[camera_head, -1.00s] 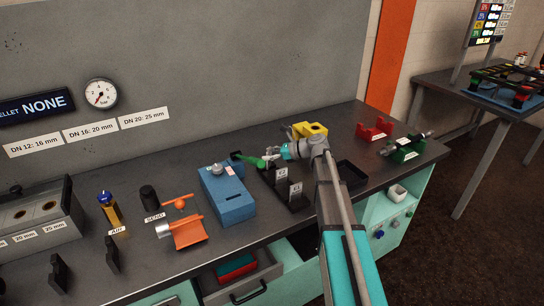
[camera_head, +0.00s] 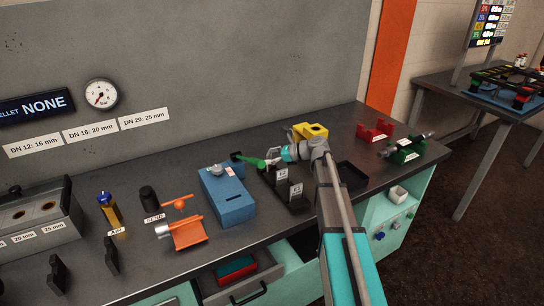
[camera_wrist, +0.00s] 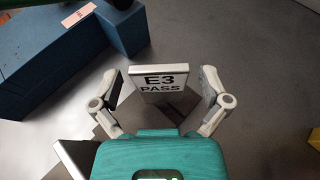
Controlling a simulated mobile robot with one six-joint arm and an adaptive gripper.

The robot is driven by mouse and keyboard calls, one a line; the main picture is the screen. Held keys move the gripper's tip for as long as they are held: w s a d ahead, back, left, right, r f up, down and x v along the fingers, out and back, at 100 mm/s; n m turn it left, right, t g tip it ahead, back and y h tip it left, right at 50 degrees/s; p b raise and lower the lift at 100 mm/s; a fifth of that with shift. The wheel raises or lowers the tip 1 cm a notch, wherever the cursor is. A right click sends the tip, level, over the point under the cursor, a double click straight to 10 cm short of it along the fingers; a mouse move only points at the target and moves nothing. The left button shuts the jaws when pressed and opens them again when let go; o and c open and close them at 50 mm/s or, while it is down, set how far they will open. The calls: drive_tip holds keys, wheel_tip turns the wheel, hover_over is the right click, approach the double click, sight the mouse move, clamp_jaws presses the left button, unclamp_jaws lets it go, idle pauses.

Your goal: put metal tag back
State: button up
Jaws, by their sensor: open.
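The fingers are open, one on each side of the tag, with a gap showing on both sides. What holds the tag's lower edge is largely hidden behind my gripper's teal body. In the head view my gripper (camera_head: 274,156) is at the far end of a black tag rack (camera_head: 297,207). Two other pale tags (camera_head: 282,175) (camera_head: 296,190) stand upright in that rack, nearer the front.
A blue box (camera_head: 228,197) stands left of the rack; its side also shows in the wrist view (camera_wrist: 50,62). A green tool (camera_head: 248,160) lies behind the rack, close to my gripper. A yellow block (camera_head: 311,131) is behind my wrist, and a black tray (camera_head: 352,175) is to the right.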

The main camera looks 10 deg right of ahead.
drive_tip(key=shift+r, duration=0.1)
drive_tip(key=shift+r+p, duration=0.35)
drive_tip(key=shift+p, duration=0.05)
drive_tip(key=p+v, duration=0.4)
drive_tip(key=v, duration=0.8)
drive_tip(key=shift+f, duration=0.1)
drive_tip(key=shift+s, duration=0.1)
idle(0.3)
